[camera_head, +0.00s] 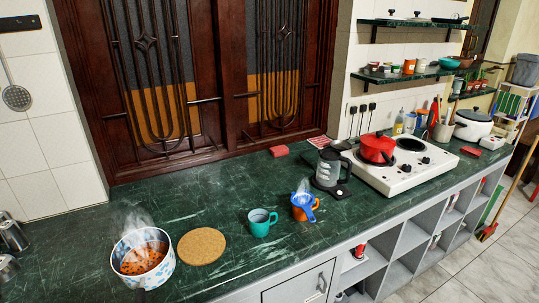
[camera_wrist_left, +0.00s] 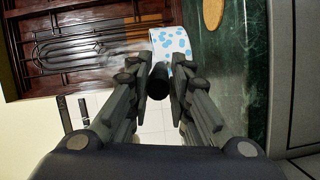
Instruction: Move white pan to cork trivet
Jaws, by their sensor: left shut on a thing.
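The white pan (camera_head: 165,273) with blue spots is at the lower left of the head view, full of steaming orange-red food. The cork trivet (camera_head: 201,246) lies flat on the counter just right of the pan, bare. In the left wrist view, the pan (camera_wrist_left: 171,42) is just beyond the fingertips, and the trivet (camera_wrist_left: 213,13) shows at the top edge. My left gripper (camera_wrist_left: 157,66) is shut on the pan's black handle (camera_wrist_left: 158,84). I cannot tell whether the pan touches the counter. My right gripper is in neither view.
A teal mug (camera_head: 261,223) and a blue-and-orange steaming cup (camera_head: 304,205) stand right of the trivet. A kettle (camera_head: 328,170) and a white stove (camera_head: 400,165) with a red pot (camera_head: 377,148) are farther right. Metal containers (camera_head: 12,238) stand at the far left.

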